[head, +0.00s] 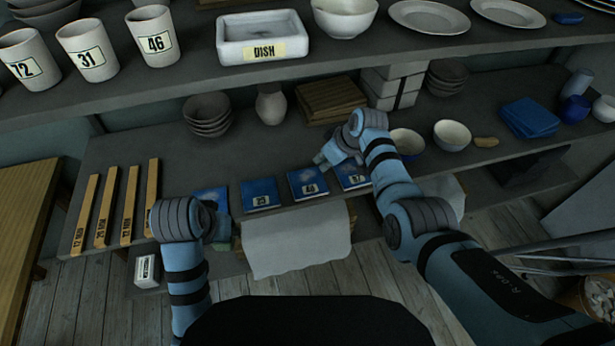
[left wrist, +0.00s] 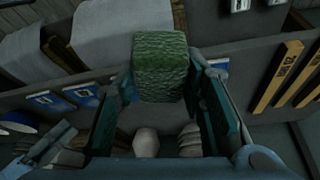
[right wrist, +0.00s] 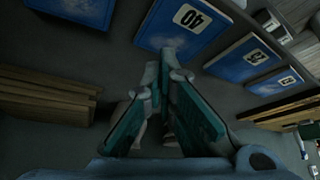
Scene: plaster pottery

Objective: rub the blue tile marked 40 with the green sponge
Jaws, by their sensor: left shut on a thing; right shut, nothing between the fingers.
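The blue tile marked 40 (head: 300,179) lies third from the left in the row of blue tiles on the lower shelf; it also shows in the right wrist view (right wrist: 170,30). My right gripper (head: 322,160) is shut and empty at this tile's back edge. In the right wrist view its closed fingertips (right wrist: 167,58) overlap the tile's lower edge; I cannot tell whether they touch it. My left gripper (left wrist: 160,88) is shut on the green sponge (left wrist: 160,65), in front of the shelf's edge. In the head view the arm mostly hides the sponge.
Other blue tiles (head: 260,188) lie on both sides. A white cloth (head: 295,240) hangs below the shelf's front edge. Wooden boards (head: 330,95) and a pale vase (head: 270,105) stand behind the tiles. Labelled wooden sticks (head: 103,210) lie at the left. The upper shelf carries a dish (head: 262,28).

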